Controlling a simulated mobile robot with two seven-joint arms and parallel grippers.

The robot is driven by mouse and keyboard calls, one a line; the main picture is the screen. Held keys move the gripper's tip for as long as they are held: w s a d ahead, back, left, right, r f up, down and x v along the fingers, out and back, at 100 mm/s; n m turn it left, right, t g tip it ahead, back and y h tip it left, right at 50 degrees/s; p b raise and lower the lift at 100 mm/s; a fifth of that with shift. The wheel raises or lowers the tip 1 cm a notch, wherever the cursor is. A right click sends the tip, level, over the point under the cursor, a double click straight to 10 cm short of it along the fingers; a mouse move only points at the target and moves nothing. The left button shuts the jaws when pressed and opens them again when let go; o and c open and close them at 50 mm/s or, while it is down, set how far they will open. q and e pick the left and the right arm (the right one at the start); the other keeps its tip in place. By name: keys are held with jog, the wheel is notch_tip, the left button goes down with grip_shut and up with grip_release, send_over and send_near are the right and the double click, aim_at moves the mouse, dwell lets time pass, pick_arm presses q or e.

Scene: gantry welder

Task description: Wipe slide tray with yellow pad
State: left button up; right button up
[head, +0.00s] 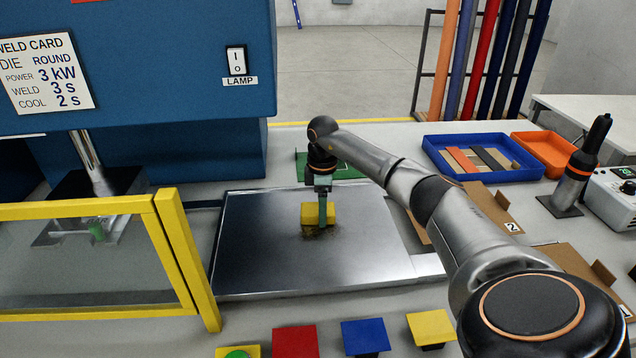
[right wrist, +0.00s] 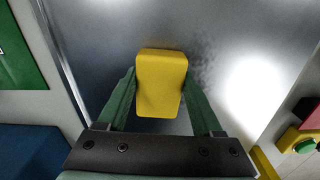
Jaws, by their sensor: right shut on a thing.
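The yellow pad (head: 314,213) is held over the middle of the slide tray (head: 255,255), a flat shiny metal plate. My right gripper (head: 322,215) is shut on the pad, coming down from above. In the right wrist view the yellow pad (right wrist: 161,82) sits between the two green fingers of the right gripper (right wrist: 160,105). A dark smudge (head: 318,232) shows on the tray just under and in front of the pad, and a grey speckled patch (right wrist: 200,72) shows beside the pad in the right wrist view. I cannot tell whether the pad touches the tray. My left gripper is not in view.
A yellow-framed clear guard (head: 178,255) stands at the tray's left, below the blue welder (head: 150,60). A blue bin (head: 480,172) and an orange bin (head: 545,152) lie at the back right. Coloured buttons, including a red one (head: 295,342), line the front edge.

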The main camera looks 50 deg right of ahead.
aim_at(333, 227)
jog(key=shift+s+a+f+p, duration=0.1)
jog(key=shift+s+a+p, duration=0.25)
jog(key=shift+s+a, duration=1.25)
jog(key=shift+s, duration=0.3)
jog(key=shift+s+a, duration=1)
jog(key=shift+s, duration=0.15)
jog(key=shift+s+a, duration=0.95)
jog(key=shift+s, duration=0.2)
jog(key=shift+s+d+b, duration=0.3)
jog(key=shift+s+d, duration=0.45)
jog(key=shift+d, duration=0.15)
jog(key=shift+w+d+r, duration=0.1)
jog(key=shift+w+d, duration=1.15)
jog(key=shift+w, duration=0.25)
jog(key=shift+w+d+r, duration=0.1)
jog(key=shift+w+d, duration=1.1)
jog(key=shift+w, duration=0.25)
pick_arm(q)
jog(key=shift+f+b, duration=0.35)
jog(key=shift+b, duration=0.4)
pick_arm(e)
jog(key=shift+w+d+f, duration=0.15)
jog(key=shift+w+d, duration=1.05)
jog(key=shift+w, duration=0.2)
